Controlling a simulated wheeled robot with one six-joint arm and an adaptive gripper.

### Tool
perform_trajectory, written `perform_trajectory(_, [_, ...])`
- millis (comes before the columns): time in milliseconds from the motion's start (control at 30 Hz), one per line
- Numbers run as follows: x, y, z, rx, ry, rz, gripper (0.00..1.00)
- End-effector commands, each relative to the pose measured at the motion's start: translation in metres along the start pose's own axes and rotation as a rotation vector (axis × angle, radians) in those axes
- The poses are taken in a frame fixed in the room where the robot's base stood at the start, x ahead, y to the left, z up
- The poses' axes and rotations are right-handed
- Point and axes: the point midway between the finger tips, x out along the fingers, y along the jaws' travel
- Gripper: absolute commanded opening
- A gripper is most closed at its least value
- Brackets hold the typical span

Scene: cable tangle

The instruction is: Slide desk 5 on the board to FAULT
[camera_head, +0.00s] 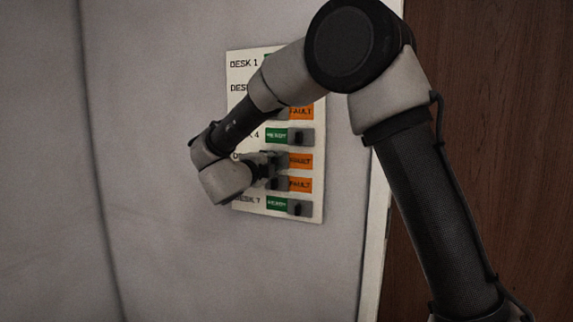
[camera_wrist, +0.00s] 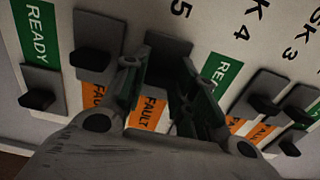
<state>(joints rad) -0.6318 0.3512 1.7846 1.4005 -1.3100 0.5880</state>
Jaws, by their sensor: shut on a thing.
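The board (camera_head: 235,105) hangs on the wall with rows of labelled sliders. In the wrist view the desk 5 slider (camera_wrist: 168,48) is a dark plate at the label end of its row, beside the number 5. The orange FAULT field (camera_wrist: 148,112) of that row is uncovered; no green shows there. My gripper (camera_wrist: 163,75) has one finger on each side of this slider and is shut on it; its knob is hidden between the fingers. In the head view my gripper (camera_head: 270,168) is at the desk 5 row, left of its FAULT field (camera_head: 300,161).
The desk 4 slider (camera_head: 300,137) sits right of its green READY field, close to my finger. The desk 6 slider (camera_wrist: 92,40) is on the other side, with FAULT uncovered. Desk 7 (camera_head: 301,208) shows READY. A brown wooden panel (camera_head: 500,120) stands right of the board.

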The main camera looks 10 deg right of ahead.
Motion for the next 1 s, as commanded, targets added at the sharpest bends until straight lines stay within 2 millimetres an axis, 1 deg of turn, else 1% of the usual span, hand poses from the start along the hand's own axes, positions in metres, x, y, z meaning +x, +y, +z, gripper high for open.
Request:
perform_trajectory(67, [0.0,0.001,0.004,-0.001,-0.001,0.001,0.0])
perform_trajectory(300, [0.0,0.0,0.005,-0.001,-0.004,0.0,0.0])
perform_trajectory(333, [0.0,0.0,0.005,0.0,-0.004,0.0,0.3])
perform_trajectory(433, [0.0,0.0,0.005,0.0,-0.004,0.0,0.48])
perform_trajectory(467, [0.0,0.0,0.005,0.0,-0.003,0.0,0.5])
perform_trajectory(733, [0.0,0.0,0.004,-0.001,-0.001,0.0,0.5])
perform_trajectory(800, [-0.003,0.0,0.004,-0.001,-0.002,0.0,0.5])
perform_trajectory(867, [-0.008,0.0,0.004,-0.001,-0.003,0.0,0.5])
perform_trajectory(967, [-0.024,0.0,0.005,-0.001,-0.005,0.0,0.5])
perform_trajectory(1000, [-0.033,0.0,0.005,-0.001,-0.004,0.0,0.5])
